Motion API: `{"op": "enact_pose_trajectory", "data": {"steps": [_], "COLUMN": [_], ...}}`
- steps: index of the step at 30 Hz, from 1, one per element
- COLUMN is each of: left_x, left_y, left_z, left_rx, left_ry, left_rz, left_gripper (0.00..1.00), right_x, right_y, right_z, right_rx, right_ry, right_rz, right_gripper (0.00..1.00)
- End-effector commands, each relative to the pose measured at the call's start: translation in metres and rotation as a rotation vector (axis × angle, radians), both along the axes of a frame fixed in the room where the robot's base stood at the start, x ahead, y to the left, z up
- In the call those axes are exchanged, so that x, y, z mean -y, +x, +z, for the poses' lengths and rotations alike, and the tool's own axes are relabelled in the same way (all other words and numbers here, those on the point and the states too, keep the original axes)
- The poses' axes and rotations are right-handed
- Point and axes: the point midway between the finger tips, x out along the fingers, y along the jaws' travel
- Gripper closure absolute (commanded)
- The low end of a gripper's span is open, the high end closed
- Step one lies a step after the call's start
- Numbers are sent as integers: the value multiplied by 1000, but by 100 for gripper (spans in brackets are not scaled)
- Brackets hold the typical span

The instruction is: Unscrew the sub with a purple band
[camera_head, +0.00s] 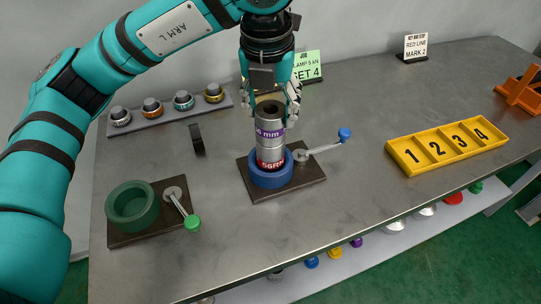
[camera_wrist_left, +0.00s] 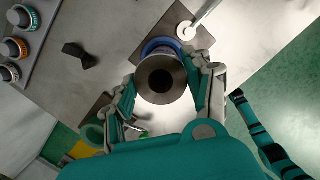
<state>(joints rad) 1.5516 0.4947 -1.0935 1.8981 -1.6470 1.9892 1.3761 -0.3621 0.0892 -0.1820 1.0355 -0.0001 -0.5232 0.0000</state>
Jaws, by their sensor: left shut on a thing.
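The sub with a purple band (camera_head: 270,133) is a grey metal cylinder marked "mm". It stands upright above a red-banded lower piece (camera_head: 270,162) in the blue vise (camera_head: 271,179). The blue vise sits on a dark plate, with a blue-knobbed lever (camera_head: 325,147) reaching right. My left gripper (camera_head: 271,105) comes down from above and is shut on the sub near its top, one finger on each side. In the left wrist view the sub's open bore (camera_wrist_left: 161,80) shows between the two fingers (camera_wrist_left: 164,88).
A green vise (camera_head: 133,207) with a green-knobbed lever stands at the left. A rack of several ringed caps (camera_head: 167,108) lies behind it, near a small black stand (camera_head: 197,139). A yellow tray (camera_head: 447,145) numbered 1 to 4 is at the right. Signs stand at the back.

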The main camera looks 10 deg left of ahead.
Motion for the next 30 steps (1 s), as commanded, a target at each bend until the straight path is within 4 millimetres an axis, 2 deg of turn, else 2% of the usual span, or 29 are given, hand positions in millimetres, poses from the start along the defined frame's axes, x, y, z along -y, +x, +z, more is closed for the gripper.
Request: {"op": "enact_pose_trajectory", "data": {"steps": [4, 16, 23, 30], "left_x": [1, 0, 1, 0], "left_y": [-1, -1, -1, 0], "left_z": [-2, 0, 1, 1], "left_rx": [-4, -5, -4, -2], "left_ry": [0, 2, 5, 6], "left_rz": [107, 168, 506, 940], "left_gripper": [93, 93, 93, 93], "right_x": [-1, -1, 3, 6], "right_y": [7, 7, -19, -40], "right_z": [3, 5, -7, -15], "right_rx": [5, 5, -21, -34], "right_ry": [0, 0, -3, -5], "right_rz": [-1, -1, 3, 6], "right_gripper": [60, 60, 60, 60]}}
